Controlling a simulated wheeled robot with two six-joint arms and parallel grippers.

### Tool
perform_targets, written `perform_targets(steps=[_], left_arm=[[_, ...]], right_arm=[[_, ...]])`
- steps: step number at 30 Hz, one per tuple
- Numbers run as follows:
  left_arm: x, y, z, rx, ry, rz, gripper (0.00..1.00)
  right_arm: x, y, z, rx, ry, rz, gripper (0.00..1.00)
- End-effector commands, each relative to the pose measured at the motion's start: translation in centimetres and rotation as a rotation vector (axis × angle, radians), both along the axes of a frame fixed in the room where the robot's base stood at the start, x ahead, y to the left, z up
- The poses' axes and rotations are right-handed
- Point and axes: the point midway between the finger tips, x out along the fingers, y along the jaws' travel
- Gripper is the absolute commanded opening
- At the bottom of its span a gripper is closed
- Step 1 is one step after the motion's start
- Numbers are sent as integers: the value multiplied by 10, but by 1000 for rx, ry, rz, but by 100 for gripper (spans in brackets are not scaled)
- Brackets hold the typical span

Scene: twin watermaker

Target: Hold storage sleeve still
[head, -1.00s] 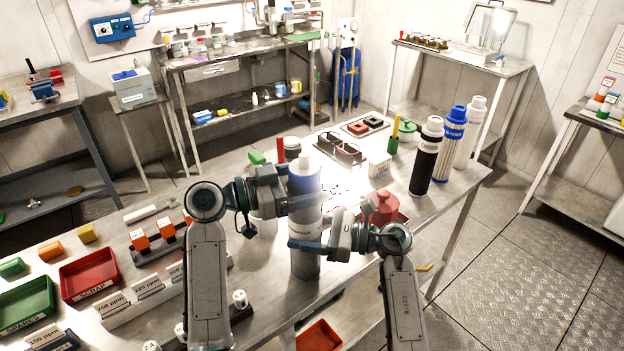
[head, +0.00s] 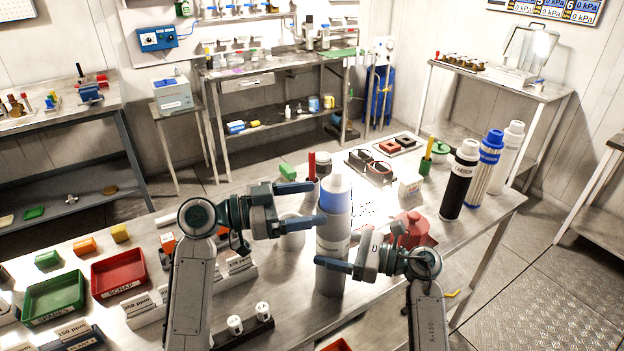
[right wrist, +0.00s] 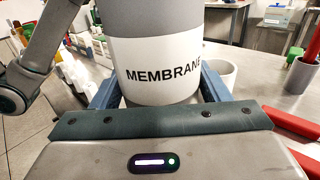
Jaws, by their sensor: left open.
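The storage sleeve (head: 333,245) is a tall grey cylinder with a white label band; a blue band and a white top show above it. It stands upright on the steel table. The right wrist view shows the sleeve (right wrist: 160,62) with "MEMBRANE" on its label. My right gripper (head: 350,252) has a finger close against each side of the sleeve's lower part and looks shut on it; its fingers also flank the sleeve in the right wrist view (right wrist: 160,95). My left gripper (head: 317,204) is open at the left of the sleeve's upper part, its fingertips near the blue band.
Black (head: 459,182), blue-and-white (head: 485,165) and white (head: 508,158) cylinders stand at the table's right end. A green tray (head: 54,298) and a red tray (head: 119,272) lie at the left.

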Motion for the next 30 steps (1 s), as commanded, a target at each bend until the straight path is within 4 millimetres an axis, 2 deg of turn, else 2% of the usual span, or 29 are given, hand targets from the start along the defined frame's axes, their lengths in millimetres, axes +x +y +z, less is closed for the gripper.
perform_targets(steps=[1,3,14,17,30], left_arm=[[0,0,0,0,0,0,80],[0,0,0,0,0,0,80],[0,0,0,0,0,0,80],[0,0,0,0,0,0,80],[0,0,0,0,0,0,80]], right_arm=[[0,0,1,1,-1,0,80],[0,0,1,0,-1,0,92],[-1,-5,-1,-2,0,-1,92],[-3,-17,-2,-4,1,-2,92],[-21,-98,-1,-4,0,-1,92]])
